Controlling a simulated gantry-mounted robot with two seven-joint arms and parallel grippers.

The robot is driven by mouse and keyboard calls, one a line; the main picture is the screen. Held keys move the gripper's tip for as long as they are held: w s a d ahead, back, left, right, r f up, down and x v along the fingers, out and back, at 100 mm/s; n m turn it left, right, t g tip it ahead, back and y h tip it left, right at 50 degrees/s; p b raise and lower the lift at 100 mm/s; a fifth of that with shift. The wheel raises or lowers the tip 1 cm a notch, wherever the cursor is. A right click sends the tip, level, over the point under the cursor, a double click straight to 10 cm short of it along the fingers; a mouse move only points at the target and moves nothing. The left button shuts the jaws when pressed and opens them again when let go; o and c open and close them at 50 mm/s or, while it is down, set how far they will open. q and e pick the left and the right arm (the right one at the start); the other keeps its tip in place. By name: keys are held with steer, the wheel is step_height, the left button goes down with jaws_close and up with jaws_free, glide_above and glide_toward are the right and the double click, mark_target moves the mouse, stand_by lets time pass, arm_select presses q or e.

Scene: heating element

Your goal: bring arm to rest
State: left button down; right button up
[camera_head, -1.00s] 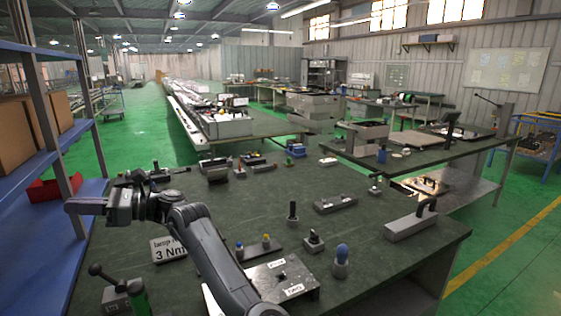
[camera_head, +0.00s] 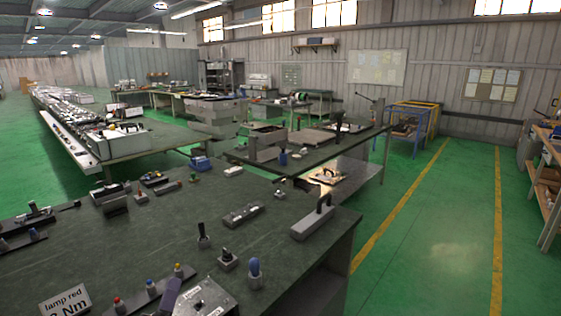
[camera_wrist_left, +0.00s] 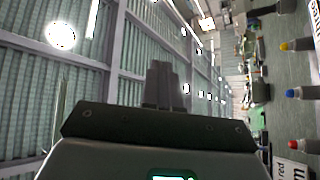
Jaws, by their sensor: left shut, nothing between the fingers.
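My left gripper shows in the left wrist view (camera_wrist_left: 163,82) as two dark fingers closed together with nothing between them. They point toward the ceiling trusses and lamps. The rest of the left arm is out of the head view. My right gripper is in neither view.
A grey handled block (camera_head: 312,222) stands at the bench's right edge. Green floor (camera_head: 435,240) lies clear to the right.

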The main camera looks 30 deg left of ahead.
arm_select(q)
steer(key=s+d+f+m+g+h+p, duration=0.1)
steer(key=s+d+f+m+g+h, duration=0.25)
steer(key=d+f, duration=0.55)
steer(key=s+d+f+m+g+h, duration=0.3)
steer(key=d+f+m+g+h, duration=0.2)
steer(key=d+f, duration=0.4)
steer(key=s+d+f+m+g, duration=0.3)
steer(key=s+m+g, duration=0.1)
steer(key=s+m, duration=0.15)
steer(key=s+d+f+m+g, duration=0.3)
steer(key=s+m+g, duration=0.15)
steer(key=s, duration=0.25)
step_height(320, 180, up, 38)
steer(key=p, duration=3.8)
steer(key=shift+n, duration=0.45)
steer(key=shift+r+h, duration=0.1)
steer(key=shift+h, duration=0.15)
